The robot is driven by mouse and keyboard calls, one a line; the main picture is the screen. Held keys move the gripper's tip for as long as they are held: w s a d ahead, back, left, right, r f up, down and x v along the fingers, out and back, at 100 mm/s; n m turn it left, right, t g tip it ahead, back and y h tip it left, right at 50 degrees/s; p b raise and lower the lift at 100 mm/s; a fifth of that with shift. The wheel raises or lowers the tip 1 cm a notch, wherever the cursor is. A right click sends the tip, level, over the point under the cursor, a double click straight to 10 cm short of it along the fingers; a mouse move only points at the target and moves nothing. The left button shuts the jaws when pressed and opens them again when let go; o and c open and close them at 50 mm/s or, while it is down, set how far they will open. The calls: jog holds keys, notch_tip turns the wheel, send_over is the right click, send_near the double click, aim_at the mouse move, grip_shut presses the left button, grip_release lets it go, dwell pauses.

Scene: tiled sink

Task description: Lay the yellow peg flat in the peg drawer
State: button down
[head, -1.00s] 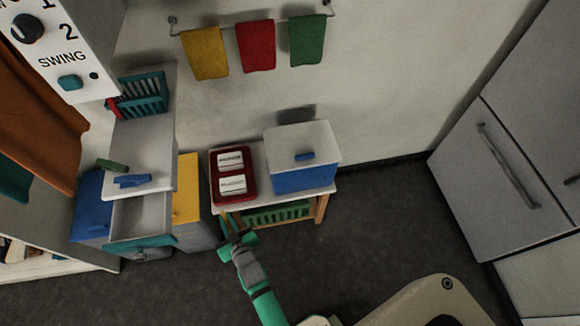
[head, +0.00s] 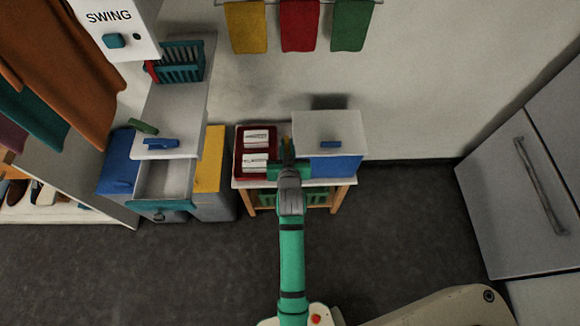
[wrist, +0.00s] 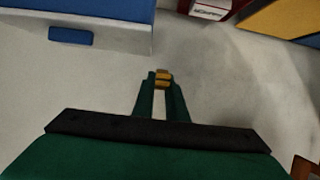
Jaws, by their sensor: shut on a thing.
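My gripper (head: 287,148) is over the small table, between the red tray and the white-lidded blue box. In the wrist view its two green fingers (wrist: 162,92) are shut on the yellow peg (wrist: 163,78), with only a short piece showing at the fingertips. The rest of the peg is hidden. An open drawer (head: 165,182) with a teal front juts from the white cabinet at left, well apart from my gripper. The visible part of its floor looks bare. A green peg (head: 143,127) and a blue piece (head: 161,143) lie on the cabinet top above it.
The red tray (head: 239,166) holds two white labelled packs. The white-lidded blue box (head: 338,166) stands right of my gripper. A yellow panel (head: 210,160) stands between the drawer and the table. A teal rack (head: 180,62) is at the back of the cabinet top. Floor in front is clear.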

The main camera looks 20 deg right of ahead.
notch_tip(320, 180, down, 24)
jog(key=shift+w+r, duration=0.1)
jog(key=shift+r, duration=0.1)
jog(key=shift+f, duration=1.2)
jog(key=shift+a+f, duration=0.1)
jog(key=shift+f, duration=0.05)
jog(key=c, duration=2)
grip_release()
jog(key=shift+c, duration=0.2)
